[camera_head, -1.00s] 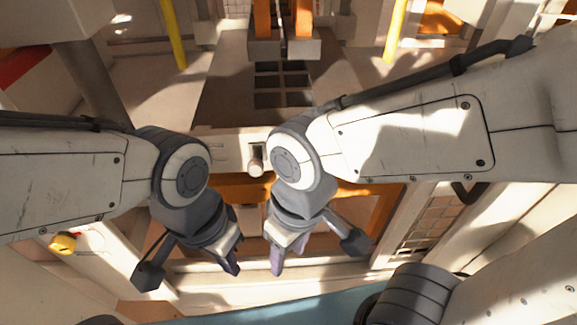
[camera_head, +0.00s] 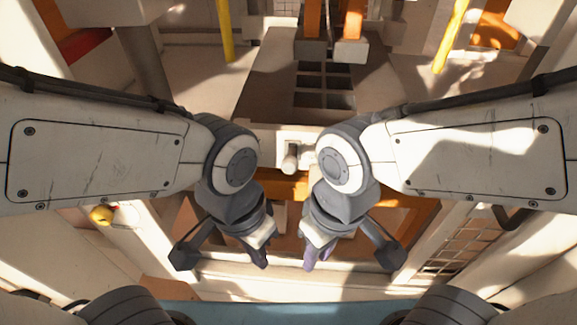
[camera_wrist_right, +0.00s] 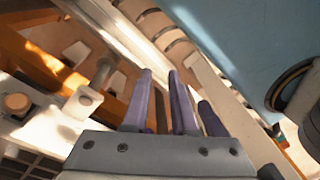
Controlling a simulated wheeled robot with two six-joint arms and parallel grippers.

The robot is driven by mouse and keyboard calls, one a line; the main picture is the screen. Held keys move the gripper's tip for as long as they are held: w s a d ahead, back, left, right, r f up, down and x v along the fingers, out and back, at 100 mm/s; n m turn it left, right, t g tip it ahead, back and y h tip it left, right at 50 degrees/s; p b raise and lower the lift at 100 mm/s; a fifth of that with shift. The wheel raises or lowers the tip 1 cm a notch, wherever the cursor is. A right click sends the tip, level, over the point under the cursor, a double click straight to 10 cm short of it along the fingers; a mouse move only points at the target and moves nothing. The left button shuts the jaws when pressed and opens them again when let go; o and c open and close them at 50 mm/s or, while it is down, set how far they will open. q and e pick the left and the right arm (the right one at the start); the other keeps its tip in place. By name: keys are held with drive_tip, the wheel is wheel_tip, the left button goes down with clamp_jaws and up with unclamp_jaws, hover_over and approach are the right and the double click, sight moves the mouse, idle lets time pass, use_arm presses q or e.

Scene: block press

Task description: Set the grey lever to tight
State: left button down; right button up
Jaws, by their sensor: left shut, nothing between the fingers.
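The grey lever (camera_head: 291,157) is a short stub with a rounded light end. It sticks out from a pale panel in the middle of the head view, between my two wrists. Its setting marks are not readable. My left gripper (camera_head: 262,256) is shut and empty, below and left of the lever and apart from it. My right gripper (camera_head: 312,259) is below and right of the lever, also apart from it. In the right wrist view, the right gripper's fingers (camera_wrist_right: 160,100) stand apart with nothing seen held between them.
An orange frame (camera_head: 290,187) lies under the panel. A dark plate with square holes (camera_head: 323,84) lies behind it, with orange posts (camera_head: 352,20) above. Yellow poles (camera_head: 225,35) stand at the back. A yellow knob (camera_head: 101,215) is at the left. A blue surface (camera_head: 300,312) is at the front.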

drive_tip(key=w+r+p, duration=0.1)
drive_tip(key=w, duration=0.1)
drive_tip(key=w+a+r+m+p, duration=0.1)
drive_tip(key=w+r+p, duration=0.1)
drive_tip(key=w+r+m+p, duration=0.1)
drive_tip(key=w+r, duration=0.1)
drive_tip(key=shift+w+a+t+p, duration=0.1)
drive_tip(key=shift+a+t+p, duration=0.2)
drive_tip(key=shift+a, duration=0.05)
clamp_jaws()
drive_tip(key=w+r+m+t+p, duration=0.1)
drive_tip(key=w+r+m+p, duration=0.2)
drive_tip(key=w, duration=0.7)
drive_tip(key=w+r+m+t+p, duration=0.1)
drive_tip(key=w+r+m+p, duration=0.2)
drive_tip(key=w+p, duration=0.4)
drive_tip(key=w+m, duration=0.1)
drive_tip(key=w, duration=0.2)
drive_tip(key=shift+w+d+r+m, duration=0.15)
drive_tip(key=shift+w+d+m, duration=0.1)
drive_tip(key=shift+w+m, duration=0.05)
